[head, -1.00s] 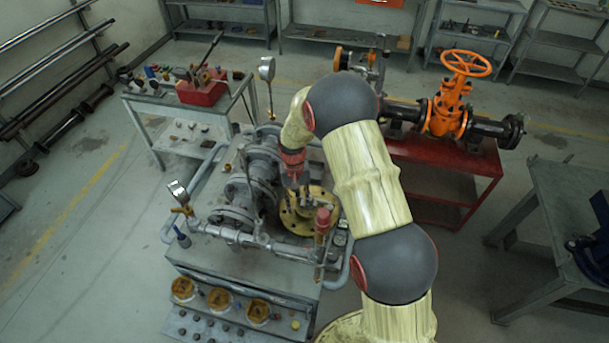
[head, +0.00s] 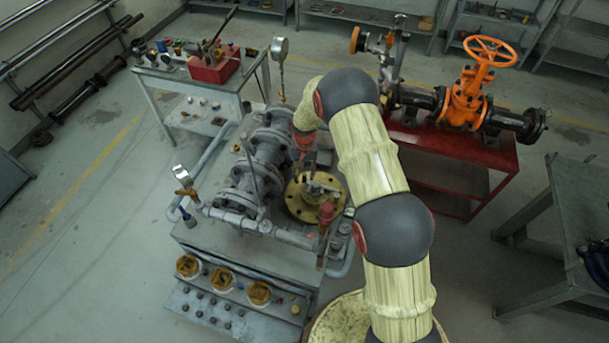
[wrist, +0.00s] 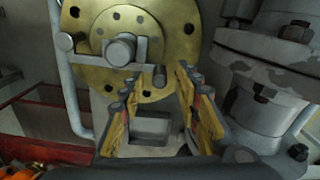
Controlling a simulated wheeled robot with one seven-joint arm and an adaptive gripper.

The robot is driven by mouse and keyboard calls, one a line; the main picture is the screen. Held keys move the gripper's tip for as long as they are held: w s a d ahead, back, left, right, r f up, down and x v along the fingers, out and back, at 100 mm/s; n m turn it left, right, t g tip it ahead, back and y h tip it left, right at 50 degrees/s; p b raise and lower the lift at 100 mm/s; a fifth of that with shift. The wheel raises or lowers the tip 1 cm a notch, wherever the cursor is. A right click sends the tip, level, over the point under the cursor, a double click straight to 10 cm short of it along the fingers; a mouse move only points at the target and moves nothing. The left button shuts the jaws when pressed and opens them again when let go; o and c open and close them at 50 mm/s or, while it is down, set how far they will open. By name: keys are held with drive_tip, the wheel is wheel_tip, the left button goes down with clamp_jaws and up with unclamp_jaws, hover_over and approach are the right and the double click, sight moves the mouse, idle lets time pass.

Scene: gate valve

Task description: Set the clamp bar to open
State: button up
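My gripper (wrist: 154,84) is open, with yellow-lined fingers either side of a gap. The peg shows near the fingertips, between them in the picture; I cannot tell whether they touch. In the head view my arm partly hides the gripper.
Grey valves and pipes (head: 262,160) crowd the left side of the flange. A red-topped fitting (head: 325,214) stands close in front. A pressure gauge (head: 280,50) rises behind. An orange handwheel valve (head: 466,100) sits on a red stand (head: 455,150) at right. Open floor lies left.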

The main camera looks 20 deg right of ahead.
drive_tip(key=shift+f, duration=0.7)
drive_tip(key=c, duration=0.3)
clamp_jaws()
